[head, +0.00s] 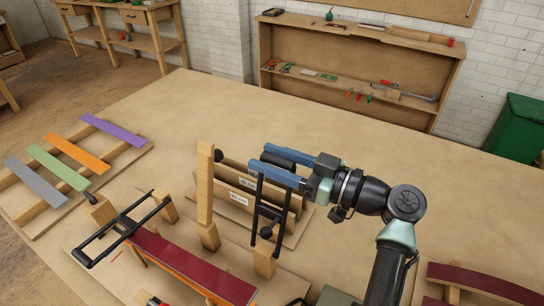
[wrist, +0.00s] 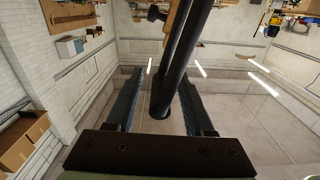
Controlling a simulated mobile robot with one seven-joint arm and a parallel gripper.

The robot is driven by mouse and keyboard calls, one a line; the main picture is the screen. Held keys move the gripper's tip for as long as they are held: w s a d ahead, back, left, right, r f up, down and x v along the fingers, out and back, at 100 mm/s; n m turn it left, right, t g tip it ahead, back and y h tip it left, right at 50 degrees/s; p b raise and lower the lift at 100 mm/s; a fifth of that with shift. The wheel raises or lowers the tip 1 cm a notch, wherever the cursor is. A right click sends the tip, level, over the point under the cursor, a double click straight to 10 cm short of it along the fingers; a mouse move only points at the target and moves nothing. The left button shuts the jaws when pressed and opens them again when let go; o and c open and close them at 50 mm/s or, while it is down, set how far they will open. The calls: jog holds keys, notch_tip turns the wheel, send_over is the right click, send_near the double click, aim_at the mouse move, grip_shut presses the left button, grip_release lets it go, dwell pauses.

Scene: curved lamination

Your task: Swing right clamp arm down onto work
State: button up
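The right clamp arm (head: 257,205) is a black two-bar frame. It stands upright from a wooden block (head: 264,260) beside the right part of the work, a dark red strip (head: 190,265) on a curved form. My gripper (head: 259,159) is at the arm's upper end, with its two blue fingers apart and the black crossbar in the space between them. In the wrist view the black bar (wrist: 178,60) runs between my fingers (wrist: 158,100), with a gap visible on the left side. The left clamp arm (head: 125,225) is a similar black frame, lowered across the strip's left end.
A tall wooden post (head: 205,185) stands left of my gripper. Labelled wooden boards (head: 235,188) stand behind the clamp arm. Coloured strips, including an orange one (head: 77,151), lie on a rack at left. Another dark red curved piece (head: 485,284) is at the lower right. The table's far area is clear.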

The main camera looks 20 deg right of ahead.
grip_shut()
dwell(1.3)
